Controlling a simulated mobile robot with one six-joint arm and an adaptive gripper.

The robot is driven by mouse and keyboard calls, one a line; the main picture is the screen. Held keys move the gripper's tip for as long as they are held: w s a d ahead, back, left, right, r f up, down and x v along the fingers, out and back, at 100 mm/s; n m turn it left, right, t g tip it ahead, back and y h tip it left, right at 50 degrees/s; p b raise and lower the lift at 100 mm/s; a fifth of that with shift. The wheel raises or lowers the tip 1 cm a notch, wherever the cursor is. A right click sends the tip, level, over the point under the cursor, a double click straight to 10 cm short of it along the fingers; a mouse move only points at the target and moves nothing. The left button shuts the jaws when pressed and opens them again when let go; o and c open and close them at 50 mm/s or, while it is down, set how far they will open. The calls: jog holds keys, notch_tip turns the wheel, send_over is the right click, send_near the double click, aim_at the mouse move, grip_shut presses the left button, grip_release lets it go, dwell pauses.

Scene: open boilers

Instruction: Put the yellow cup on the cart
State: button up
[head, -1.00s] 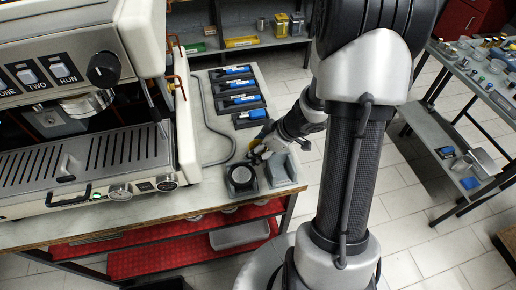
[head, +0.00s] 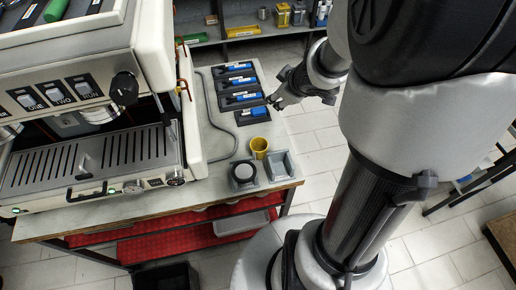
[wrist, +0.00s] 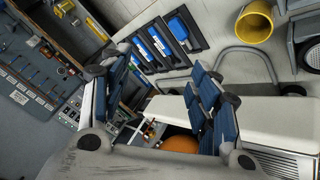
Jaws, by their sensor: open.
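The yellow cup (head: 259,147) stands upright on the worktable (head: 215,145) with red shelves under it, behind the small grey trays. It also shows at the upper right of the wrist view (wrist: 254,22). My gripper (head: 272,102) is behind the cup and apart from it, over the right edge of the table near the blue-handled tools. In the wrist view, the blue-padded fingers (wrist: 160,98) are spread with nothing between them. No thing is clearly identifiable as a separate cart; my arm covers much of the right side of the head view.
A coffee machine (head: 90,95) fills the left of the worktable. Several blue-handled tools (head: 240,82) lie in dark holders at the back. A round black-rimmed item (head: 243,173) and an empty grey tray (head: 280,166) are at the front.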

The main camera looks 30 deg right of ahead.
jog(key=s+a+r+m+h, duration=0.4)
jog(key=s+r, duration=0.3)
jog(key=r, duration=0.4)
jog(key=s+a+m+g+y, duration=0.1)
jog(key=s+a+g+y, duration=0.2)
jog(key=s+a, duration=1)
jog(key=a+y, duration=0.3)
jog(key=shift+a+f, duration=0.2)
jog(key=shift+f, duration=0.2)
jog(key=shift+s, duration=0.1)
